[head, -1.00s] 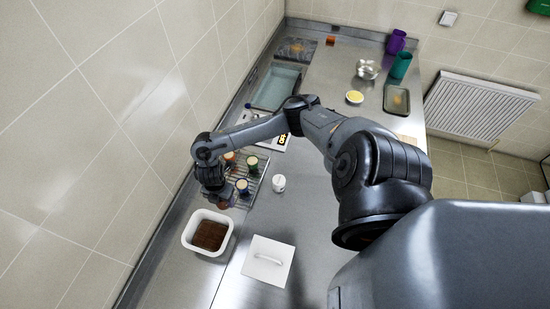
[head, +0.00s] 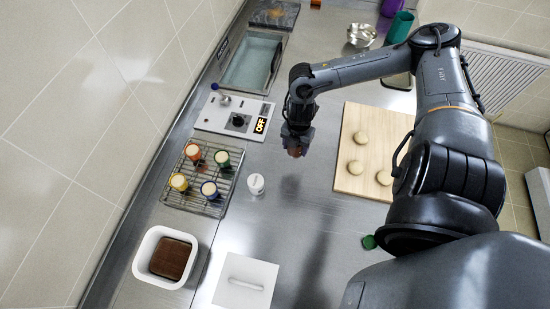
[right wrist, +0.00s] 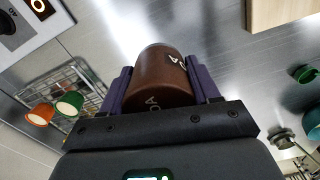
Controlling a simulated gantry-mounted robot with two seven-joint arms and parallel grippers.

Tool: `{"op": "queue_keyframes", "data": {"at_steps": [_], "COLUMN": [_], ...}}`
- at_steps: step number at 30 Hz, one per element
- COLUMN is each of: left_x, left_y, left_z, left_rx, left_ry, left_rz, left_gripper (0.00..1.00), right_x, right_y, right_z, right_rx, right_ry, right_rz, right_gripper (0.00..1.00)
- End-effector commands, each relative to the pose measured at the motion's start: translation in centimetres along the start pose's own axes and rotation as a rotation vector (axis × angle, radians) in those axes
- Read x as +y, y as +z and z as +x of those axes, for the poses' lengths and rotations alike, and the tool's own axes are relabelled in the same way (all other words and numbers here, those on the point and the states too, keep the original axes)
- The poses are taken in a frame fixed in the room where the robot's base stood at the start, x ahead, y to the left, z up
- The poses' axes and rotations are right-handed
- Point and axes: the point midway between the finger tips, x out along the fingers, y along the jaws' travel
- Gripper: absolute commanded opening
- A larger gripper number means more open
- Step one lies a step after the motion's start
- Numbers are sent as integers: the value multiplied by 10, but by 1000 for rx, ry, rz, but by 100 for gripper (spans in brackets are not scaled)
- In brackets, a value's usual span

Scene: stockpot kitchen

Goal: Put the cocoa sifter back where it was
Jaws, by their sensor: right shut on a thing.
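The cocoa sifter (right wrist: 162,78) is a brown cylinder with pale lettering, held between the two fingers of my right gripper (right wrist: 160,90) in the right wrist view. In the head view my right gripper (head: 296,140) is over the steel counter, between the wire rack and the wooden board. Only a small brown part of the sifter (head: 295,152) shows below it there. The gap between the sifter and the counter is hard to judge. My left gripper does not show.
A wire rack (head: 190,200) holds several coloured cups. A small white pot (head: 256,183) stands right of it. Bare counter lies below my gripper.

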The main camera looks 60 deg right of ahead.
Motion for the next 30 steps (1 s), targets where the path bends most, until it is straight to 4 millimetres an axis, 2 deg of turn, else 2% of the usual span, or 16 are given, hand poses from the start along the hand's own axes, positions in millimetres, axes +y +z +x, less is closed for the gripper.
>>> {"op": "queue_keyframes", "data": {"at_steps": [5, 11, 24, 30], "left_x": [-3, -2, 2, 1], "left_y": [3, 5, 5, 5], "left_z": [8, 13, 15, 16], "left_rx": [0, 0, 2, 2], "left_ry": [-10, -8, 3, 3], "left_rz": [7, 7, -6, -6], "left_gripper": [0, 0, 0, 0], "right_x": [-3, 14, 87, 105], "right_y": [4, 1, -5, -5], "right_z": [13, 25, 67, 79], "right_rx": [0, 6, 5, 2], "right_ry": [2, 9, 4, 2], "right_rz": [2, 7, 5, 3], "right_gripper": [25, 25, 26, 26]}}
